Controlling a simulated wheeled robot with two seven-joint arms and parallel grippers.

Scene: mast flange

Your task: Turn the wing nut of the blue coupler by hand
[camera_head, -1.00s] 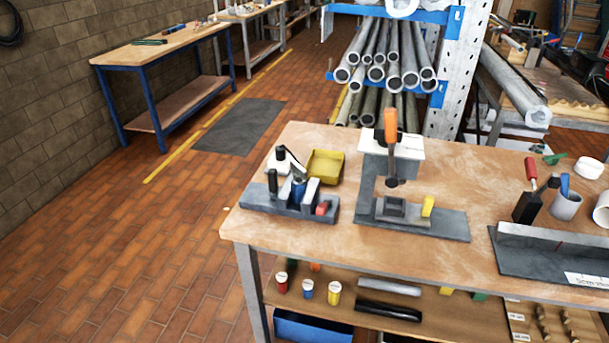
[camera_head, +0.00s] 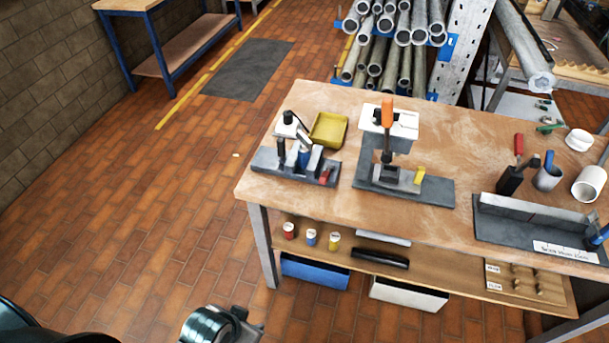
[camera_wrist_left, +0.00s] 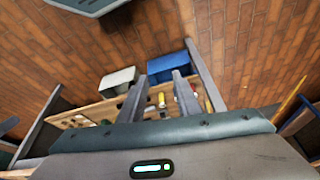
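A small blue part (camera_head: 303,158), which looks like the blue coupler, sits in a dark grey fixture (camera_head: 268,160) at the left end of the workbench. Its wing nut is too small to make out. My left gripper (camera_head: 246,325) shows at the bottom of the head view, over the floor in front of the bench and well apart from the coupler. In the left wrist view its two fingers (camera_wrist_left: 160,90) stand apart with nothing held between them; the bench's lower shelf shows beyond. My right gripper is not in view.
The workbench (camera_head: 450,130) also holds a yellow tray (camera_head: 328,131), an orange-handled press (camera_head: 387,115) and a steel angle on a grey plate (camera_head: 500,232). Blue (camera_head: 315,271) and white (camera_head: 408,293) bins stand under the shelf (camera_head: 450,268).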

